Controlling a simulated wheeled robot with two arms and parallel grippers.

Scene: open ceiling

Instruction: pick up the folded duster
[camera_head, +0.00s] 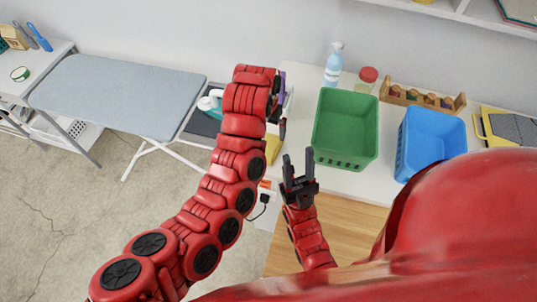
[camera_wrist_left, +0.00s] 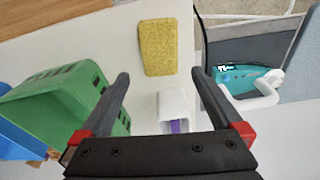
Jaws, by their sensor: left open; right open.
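The folded duster is a yellow, rough-textured rectangle (camera_wrist_left: 158,46) lying flat on the white table, ahead of my left fingertips in the left wrist view. In the head view only part of it (camera_head: 273,151) shows, beside my left arm. My left gripper (camera_head: 280,124) is above the table, partly hidden by its own wrist. In the left wrist view its fingers (camera_wrist_left: 160,75) are spread wide, with nothing held and the duster apart from them. My right gripper (camera_head: 298,156) is open and empty, pointing up near the table's front edge.
A green basket (camera_head: 345,128) and a blue basket (camera_head: 431,143) stand to the right. A white container (camera_wrist_left: 173,105) with something purple sits below the duster in the left wrist view. A teal iron (camera_wrist_left: 245,80) is near the ironing board (camera_head: 118,92). A spray bottle (camera_head: 334,64) stands behind.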

